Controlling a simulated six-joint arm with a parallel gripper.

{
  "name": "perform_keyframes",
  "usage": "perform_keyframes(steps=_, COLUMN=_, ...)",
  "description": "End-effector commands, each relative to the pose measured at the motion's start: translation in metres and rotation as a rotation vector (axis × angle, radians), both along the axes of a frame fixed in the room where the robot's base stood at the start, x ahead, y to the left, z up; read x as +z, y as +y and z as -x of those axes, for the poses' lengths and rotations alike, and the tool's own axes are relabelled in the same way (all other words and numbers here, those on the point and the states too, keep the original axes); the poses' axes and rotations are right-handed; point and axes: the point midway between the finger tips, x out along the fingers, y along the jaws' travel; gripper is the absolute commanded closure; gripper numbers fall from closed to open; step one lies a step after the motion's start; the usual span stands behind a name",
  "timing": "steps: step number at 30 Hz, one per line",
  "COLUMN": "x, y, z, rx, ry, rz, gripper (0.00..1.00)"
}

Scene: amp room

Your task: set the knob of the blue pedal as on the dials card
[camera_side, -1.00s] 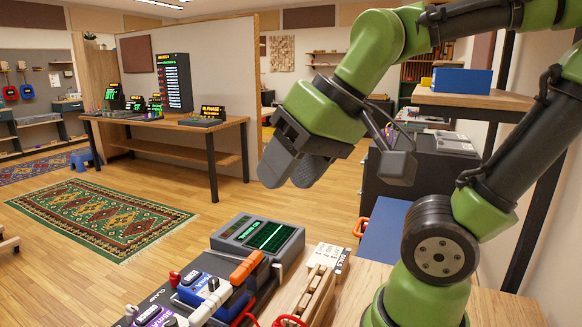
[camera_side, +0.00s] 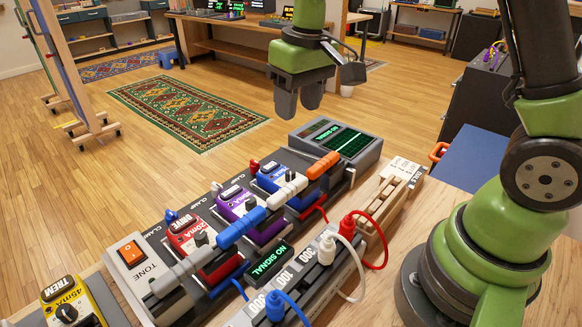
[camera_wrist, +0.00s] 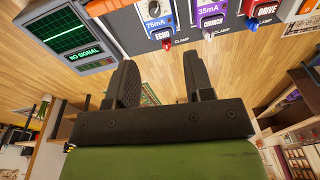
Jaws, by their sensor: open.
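The blue pedal (camera_side: 274,181) sits in the row of pedals in the side view, between the purple pedal and the screen unit. My gripper (camera_side: 298,102) is open and empty, pointing down, above and apart from the pedals. Its two fingers also show in the wrist view (camera_wrist: 164,78). A small white card (camera_side: 408,171), perhaps the dials card, stands right of the screen; its print is unreadable.
The screen unit (camera_side: 335,139) reads NO SIGNAL. Purple (camera_side: 237,206), red (camera_side: 190,236) and yellow (camera_side: 72,308) pedals fill the row. Thick coloured plugs cross it. A socket strip (camera_side: 290,288) with red, white and blue leads lies in front. The air around my gripper is clear.

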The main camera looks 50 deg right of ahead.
Motion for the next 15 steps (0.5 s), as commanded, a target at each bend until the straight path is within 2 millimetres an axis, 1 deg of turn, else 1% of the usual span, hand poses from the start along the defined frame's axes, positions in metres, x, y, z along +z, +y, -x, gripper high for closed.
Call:
perform_keyframes(steps=1, x=-0.016, y=-0.002, z=-0.007, rx=0.017, ry=0.035, rz=0.009, gripper=0.52)
perform_keyframes(steps=4, x=-0.037, y=-0.004, z=-0.017, rx=0.047, ry=0.078, rz=0.023, gripper=0.52)
perform_keyframes(steps=6, x=-0.046, y=-0.005, z=-0.021, rx=0.061, ry=0.095, rz=0.028, gripper=0.52)
perform_keyframes(steps=11, x=-0.060, y=-0.006, z=-0.023, rx=0.071, ry=0.112, rz=0.033, gripper=0.52)
perform_keyframes(steps=14, x=-0.073, y=-0.006, z=-0.022, rx=0.071, ry=0.113, rz=0.033, gripper=0.52)
perform_keyframes(steps=15, x=-0.081, y=-0.006, z=-0.022, rx=0.071, ry=0.115, rz=0.033, gripper=0.52)
